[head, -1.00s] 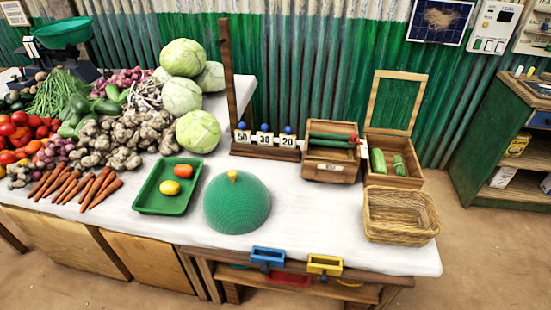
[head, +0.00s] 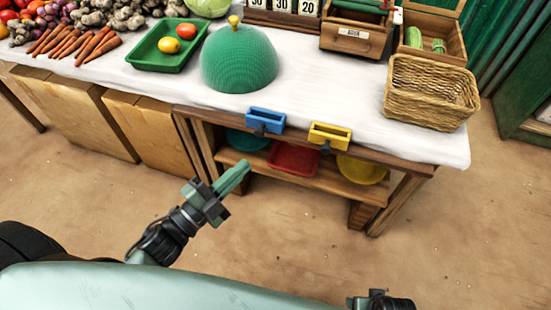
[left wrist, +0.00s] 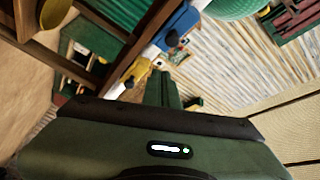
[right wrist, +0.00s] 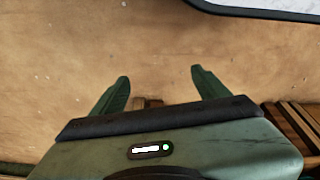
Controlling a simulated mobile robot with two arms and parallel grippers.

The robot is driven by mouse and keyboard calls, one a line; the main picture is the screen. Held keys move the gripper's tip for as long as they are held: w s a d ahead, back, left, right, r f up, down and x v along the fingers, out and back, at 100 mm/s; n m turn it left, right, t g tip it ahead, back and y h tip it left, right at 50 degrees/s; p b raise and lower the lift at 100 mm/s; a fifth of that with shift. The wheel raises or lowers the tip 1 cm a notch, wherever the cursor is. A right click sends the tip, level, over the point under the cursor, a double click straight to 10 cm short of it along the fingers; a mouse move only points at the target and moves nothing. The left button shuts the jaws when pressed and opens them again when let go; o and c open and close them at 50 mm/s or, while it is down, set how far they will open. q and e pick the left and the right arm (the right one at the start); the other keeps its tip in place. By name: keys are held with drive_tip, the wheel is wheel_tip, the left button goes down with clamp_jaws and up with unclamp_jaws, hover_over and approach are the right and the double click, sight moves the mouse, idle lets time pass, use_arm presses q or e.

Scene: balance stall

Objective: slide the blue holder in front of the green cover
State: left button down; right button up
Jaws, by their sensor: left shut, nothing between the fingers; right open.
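The blue holder (head: 265,120) hangs on the front edge of the table, a little right of the green cover's middle. It also shows in the left wrist view (left wrist: 180,30). The green cover (head: 238,62), a ribbed dome with a yellow knob, stands on the white cloth behind it; part shows in the left wrist view (left wrist: 238,6). My left gripper (head: 245,166) is shut and empty, in front of the table and below left of the blue holder. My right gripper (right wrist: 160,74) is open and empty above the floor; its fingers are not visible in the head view.
A yellow holder (head: 329,135) sits on the same edge, right of the blue one. Below is a wooden shelf (head: 235,161) with teal, red and yellow dishes. A green tray (head: 145,56) and a wicker basket (head: 430,95) stand on the table. The floor in front is clear.

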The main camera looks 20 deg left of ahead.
use_arm(q)
drive_tip(key=w+d+r+m, duration=0.1)
drive_tip(key=w+d+r, duration=0.2)
drive_tip(key=w+d, duration=0.4)
drive_tip(key=shift+h, duration=0.4)
drive_tip(key=a, duration=0.1)
drive_tip(key=w+a+f, duration=0.1)
drive_tip(key=a, duration=0.1)
drive_tip(key=w+a, duration=0.1)
drive_tip(key=shift+a+f, duration=0.35)
drive_tip(key=shift+a, duration=0.05)
use_arm(e)
drive_tip(key=shift+w+r, duration=0.15)
drive_tip(key=shift+r, duration=0.45)
drive_tip(key=shift+w+r, duration=0.15)
drive_tip(key=shift+r, duration=0.4)
use_arm(q)
drive_tip(key=a, duration=1.3)
drive_tip(key=shift+w+a, duration=0.2)
drive_tip(key=shift+a, duration=0.05)
use_arm(e)
drive_tip(key=shift+w+r, duration=0.15)
drive_tip(key=shift+r, duration=0.05)
